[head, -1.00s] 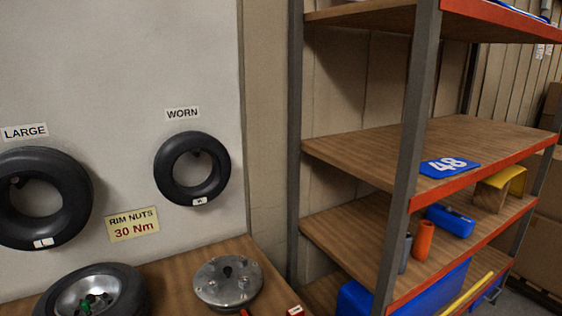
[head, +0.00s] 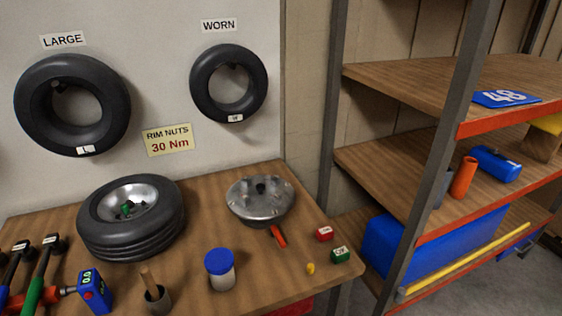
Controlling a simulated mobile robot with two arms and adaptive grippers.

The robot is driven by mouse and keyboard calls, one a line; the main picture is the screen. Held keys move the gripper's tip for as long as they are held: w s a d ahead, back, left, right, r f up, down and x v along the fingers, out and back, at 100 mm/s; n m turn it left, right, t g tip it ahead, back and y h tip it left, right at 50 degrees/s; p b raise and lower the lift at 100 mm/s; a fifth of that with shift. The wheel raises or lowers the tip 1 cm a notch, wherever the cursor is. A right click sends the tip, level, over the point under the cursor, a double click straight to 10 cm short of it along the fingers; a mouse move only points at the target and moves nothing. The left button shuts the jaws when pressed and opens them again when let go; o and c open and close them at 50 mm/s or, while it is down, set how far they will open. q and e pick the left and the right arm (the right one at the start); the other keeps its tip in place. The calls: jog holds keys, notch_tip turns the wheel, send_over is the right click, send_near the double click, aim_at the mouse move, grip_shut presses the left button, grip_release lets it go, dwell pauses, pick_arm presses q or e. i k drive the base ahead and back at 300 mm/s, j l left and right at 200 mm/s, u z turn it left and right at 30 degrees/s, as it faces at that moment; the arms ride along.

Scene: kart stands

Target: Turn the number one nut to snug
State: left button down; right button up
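The wheel, a black tyre on a silver rim (head: 131,218), lies flat on the wooden bench at left. A small green piece (head: 127,208) shows at the middle of the rim. A round silver hub fixture (head: 260,200) with studs or holes on top stands to its right. The nuts are too small to tell apart, so I cannot pick out the number one nut. Tools with long handles, one green (head: 35,293), lie at the bench's left edge, with a blue device with a display (head: 95,291) beside them. Neither gripper shows.
A white jar with a blue lid (head: 220,269), a cup with a brush or stick (head: 157,297), a red block (head: 324,233) and a green block (head: 340,255) stand on the bench (head: 275,275). Shelving (head: 450,120) rises close on the right. A sign reads rim nuts 30 Nm (head: 168,140).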

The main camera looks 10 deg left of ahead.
aim_at(276, 198)
jog(key=i+l, duration=0.2)
jog(key=l, duration=0.2)
jog(key=i+l+u, duration=0.1)
jog(key=i+l, duration=0.35)
jog(key=l, duration=0.3)
